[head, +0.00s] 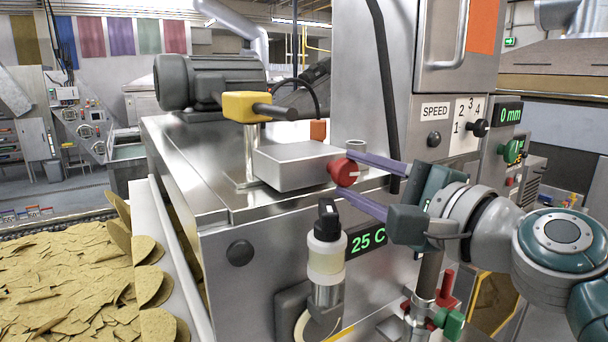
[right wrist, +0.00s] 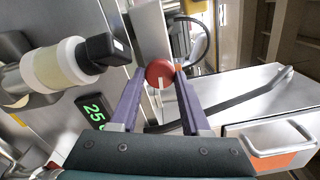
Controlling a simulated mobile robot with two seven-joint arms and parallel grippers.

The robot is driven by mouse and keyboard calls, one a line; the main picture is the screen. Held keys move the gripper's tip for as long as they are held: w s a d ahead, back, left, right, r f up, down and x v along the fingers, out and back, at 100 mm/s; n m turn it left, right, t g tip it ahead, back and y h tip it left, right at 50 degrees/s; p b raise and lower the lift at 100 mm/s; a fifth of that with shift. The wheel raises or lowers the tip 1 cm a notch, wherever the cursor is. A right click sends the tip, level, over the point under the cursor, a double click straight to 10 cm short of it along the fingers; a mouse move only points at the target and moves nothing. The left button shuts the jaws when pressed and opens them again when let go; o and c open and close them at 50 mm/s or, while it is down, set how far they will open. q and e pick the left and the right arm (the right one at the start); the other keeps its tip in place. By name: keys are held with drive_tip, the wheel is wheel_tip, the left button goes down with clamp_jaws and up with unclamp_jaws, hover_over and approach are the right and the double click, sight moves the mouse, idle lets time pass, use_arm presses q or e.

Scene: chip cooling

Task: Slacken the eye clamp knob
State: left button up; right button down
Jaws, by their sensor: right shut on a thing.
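The red round knob (head: 342,172) with a white mark line sits at the end of a grey metal block (head: 292,165) on top of the steel machine housing. In the right wrist view the red knob (right wrist: 159,72) is between my purple fingertips, its white line pointing roughly down. My right gripper (head: 346,175) reaches in from the right and is shut on the knob, one finger above it and one below. A yellow block (head: 252,105) with a dark rod stands on a post behind the grey block. My left gripper is not in view.
A bottle-like cylinder with a black cap (head: 327,222) stands close below my lower finger, beside a green "25 C" display (head: 366,240). A black cable (head: 385,80) hangs behind the fingers. A speed dial (head: 477,127) is at right. Chips (head: 60,285) lie at lower left.

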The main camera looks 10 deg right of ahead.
drive_tip(key=shift+c, duration=1.9)
unclamp_jaws()
drive_tip(key=b+v, duration=0.3)
drive_tip(key=v, duration=0.7)
